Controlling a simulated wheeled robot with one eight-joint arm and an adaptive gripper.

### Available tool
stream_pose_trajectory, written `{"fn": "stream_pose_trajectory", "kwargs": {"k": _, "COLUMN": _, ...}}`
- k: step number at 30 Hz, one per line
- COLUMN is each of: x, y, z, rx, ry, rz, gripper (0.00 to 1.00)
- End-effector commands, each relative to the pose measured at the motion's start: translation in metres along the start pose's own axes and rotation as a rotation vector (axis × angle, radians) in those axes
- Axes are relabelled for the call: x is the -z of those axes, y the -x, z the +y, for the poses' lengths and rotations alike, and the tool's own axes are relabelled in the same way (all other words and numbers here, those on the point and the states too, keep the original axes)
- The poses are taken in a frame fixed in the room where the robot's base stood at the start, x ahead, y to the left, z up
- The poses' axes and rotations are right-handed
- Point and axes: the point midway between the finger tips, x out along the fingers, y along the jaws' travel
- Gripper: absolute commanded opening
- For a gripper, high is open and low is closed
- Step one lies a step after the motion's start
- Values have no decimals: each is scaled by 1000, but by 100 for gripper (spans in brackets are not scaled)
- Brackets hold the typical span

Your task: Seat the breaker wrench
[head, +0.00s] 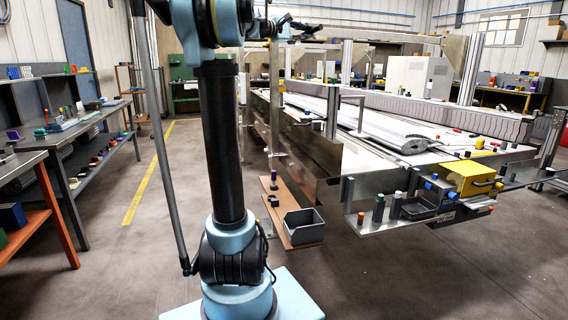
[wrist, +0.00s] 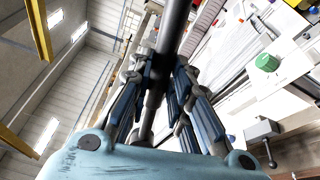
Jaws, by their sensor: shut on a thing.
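My gripper (wrist: 161,72) is shut on a dark grey round bar, the breaker wrench (wrist: 174,25), in the wrist view. The bar passes between the blue-and-black fingers and runs out of the top edge of the picture, so its far end is hidden. In the head view my gripper (head: 284,24) is small and dark, raised above the near end of the conveyor frame (head: 310,150). I cannot make out the wrench's head or the place where it seats in either view.
A wooden shelf (head: 304,232) with a grey bin (head: 303,225) juts out at the conveyor's near left corner. Benches line the left wall. The floor between is clear.

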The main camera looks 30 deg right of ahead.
Motion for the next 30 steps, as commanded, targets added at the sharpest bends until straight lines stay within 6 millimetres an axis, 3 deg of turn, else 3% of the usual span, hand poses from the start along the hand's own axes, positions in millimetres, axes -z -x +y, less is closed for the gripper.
{"fn": "stream_pose_trajectory", "kwargs": {"k": 10, "x": 1, "y": 1, "z": -1, "rx": 2, "ry": 0, "rz": 0, "gripper": 0}}
{"fn": "stream_pose_trajectory", "kwargs": {"k": 14, "x": 4, "y": 2, "z": -18, "rx": 30, "ry": 0, "rz": -5, "gripper": 0}}
{"fn": "stream_pose_trajectory", "kwargs": {"k": 17, "x": 8, "y": 5, "z": -49, "rx": 84, "ry": -2, "rz": -16, "gripper": 0}}
{"fn": "stream_pose_trajectory", "kwargs": {"k": 20, "x": 13, "y": 9, "z": -92, "rx": 154, "ry": -5, "rz": -33, "gripper": 0}}
{"fn": "stream_pose_trajectory", "kwargs": {"k": 30, "x": 31, "y": 26, "z": -254, "rx": 403, "ry": -34, "rz": -102, "gripper": 0}}
